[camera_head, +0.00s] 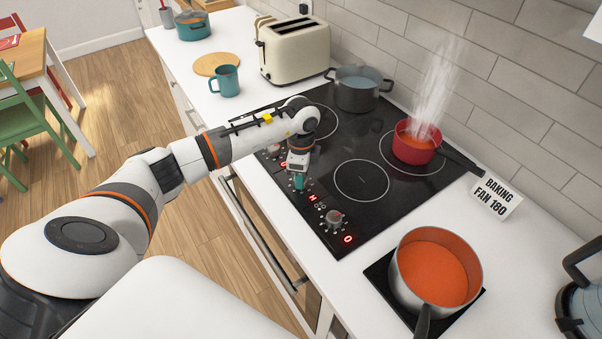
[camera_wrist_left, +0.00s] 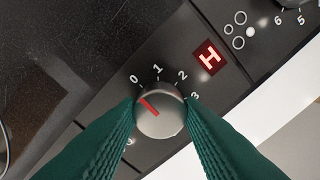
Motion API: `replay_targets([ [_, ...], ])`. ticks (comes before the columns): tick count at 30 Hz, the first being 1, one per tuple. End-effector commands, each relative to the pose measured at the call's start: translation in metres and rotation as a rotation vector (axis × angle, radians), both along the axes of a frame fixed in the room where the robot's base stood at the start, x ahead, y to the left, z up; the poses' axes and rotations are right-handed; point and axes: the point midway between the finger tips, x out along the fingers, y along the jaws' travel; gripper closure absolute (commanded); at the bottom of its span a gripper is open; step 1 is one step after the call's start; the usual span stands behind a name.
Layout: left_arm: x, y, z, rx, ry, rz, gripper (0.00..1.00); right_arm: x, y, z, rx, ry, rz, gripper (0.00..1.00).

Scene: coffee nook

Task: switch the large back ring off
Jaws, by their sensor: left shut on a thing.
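My left gripper (camera_head: 299,183) is over the hob's front control strip. In the left wrist view its two green fingers (camera_wrist_left: 160,120) are closed on the sides of a round silver knob (camera_wrist_left: 166,122). The knob's red pointer points up and left, close to the 0 side of its printed 0 to 3 scale. A red display (camera_wrist_left: 209,57) beside the knob reads H. A red saucepan (camera_head: 412,150) with orange-red contents steams on the right back ring (camera_head: 386,163), whose white outline extends beyond the pan. My right gripper is not in view.
A dark pot (camera_head: 358,92) of water stands at the hob's back left. Another knob (camera_head: 334,217) with a lit 0 display is nearby. A large orange-filled pan (camera_head: 437,265) sits right of the hob. A toaster (camera_head: 295,50) and mug (camera_head: 225,81) stand left. The front ring (camera_head: 361,181) is bare.

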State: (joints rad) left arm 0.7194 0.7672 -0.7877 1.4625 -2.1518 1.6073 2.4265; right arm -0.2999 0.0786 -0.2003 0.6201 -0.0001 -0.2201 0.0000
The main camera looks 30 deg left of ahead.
Motion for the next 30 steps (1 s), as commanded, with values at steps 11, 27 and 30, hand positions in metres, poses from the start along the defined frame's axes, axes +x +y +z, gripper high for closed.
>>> replay_targets([
  [11, 0.001, 0.001, 0.002, 0.001, -0.004, 0.003, 0.48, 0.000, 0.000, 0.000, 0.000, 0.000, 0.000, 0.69],
  [27, 0.001, 0.001, 0.025, 0.001, -0.007, -0.001, 0.44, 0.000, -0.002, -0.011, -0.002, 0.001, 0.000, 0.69],
  [30, 0.002, 0.001, 0.047, 0.001, -0.009, 0.000, 0.44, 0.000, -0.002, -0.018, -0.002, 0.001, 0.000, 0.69],
])
